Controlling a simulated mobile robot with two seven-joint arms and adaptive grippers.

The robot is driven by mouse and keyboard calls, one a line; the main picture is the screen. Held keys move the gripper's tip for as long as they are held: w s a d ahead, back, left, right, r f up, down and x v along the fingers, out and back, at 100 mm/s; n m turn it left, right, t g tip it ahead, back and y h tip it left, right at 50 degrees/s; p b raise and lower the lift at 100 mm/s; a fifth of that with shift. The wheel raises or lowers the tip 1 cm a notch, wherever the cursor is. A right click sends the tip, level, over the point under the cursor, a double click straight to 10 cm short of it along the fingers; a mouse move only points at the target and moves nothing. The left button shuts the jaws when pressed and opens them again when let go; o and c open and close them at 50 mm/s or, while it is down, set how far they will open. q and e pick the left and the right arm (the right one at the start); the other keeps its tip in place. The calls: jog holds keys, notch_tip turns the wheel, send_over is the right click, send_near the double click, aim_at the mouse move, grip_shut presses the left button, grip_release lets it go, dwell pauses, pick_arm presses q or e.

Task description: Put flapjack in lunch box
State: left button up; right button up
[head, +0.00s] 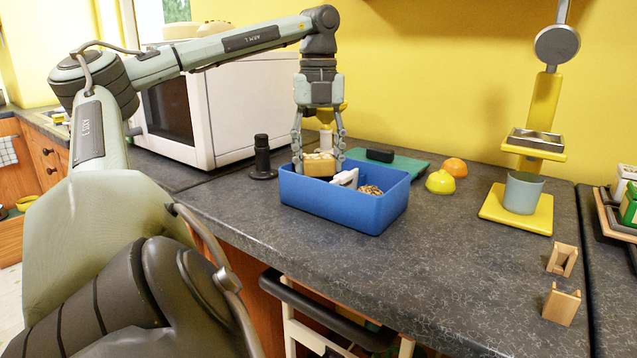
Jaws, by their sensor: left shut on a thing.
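The lunch box is an open blue box (328,205) on the dark counter in the head view. My left gripper (320,165) points down over its back left part. It is shut on a tan block, the flapjack (319,166), which shows between the fingers at about rim height. Whether the flapjack touches the box floor is hidden by the front wall. A white item (345,178) and a brown, crumbly-looking item (370,190) lie inside the box, right of the flapjack. My right gripper is not in view.
A white microwave (215,110) stands behind left, with a black grinder-like object (262,158) before it. A green board (405,165), yellow dome (440,182) and orange dome (455,167) sit behind right. A grey cup (523,193) stands on a yellow stand. The counter's front middle is clear.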

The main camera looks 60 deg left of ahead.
pick_arm(q)
jog(key=shift+f+b, duration=0.3)
jog(key=shift+f, duration=1.75)
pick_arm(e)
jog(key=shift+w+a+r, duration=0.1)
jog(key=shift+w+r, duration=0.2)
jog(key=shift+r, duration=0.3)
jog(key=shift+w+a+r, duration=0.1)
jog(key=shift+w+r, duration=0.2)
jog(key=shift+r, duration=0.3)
pick_arm(q)
jog(key=shift+f, duration=0.15)
jog(key=o, duration=0.8)
jog(key=shift+o, duration=0.2)
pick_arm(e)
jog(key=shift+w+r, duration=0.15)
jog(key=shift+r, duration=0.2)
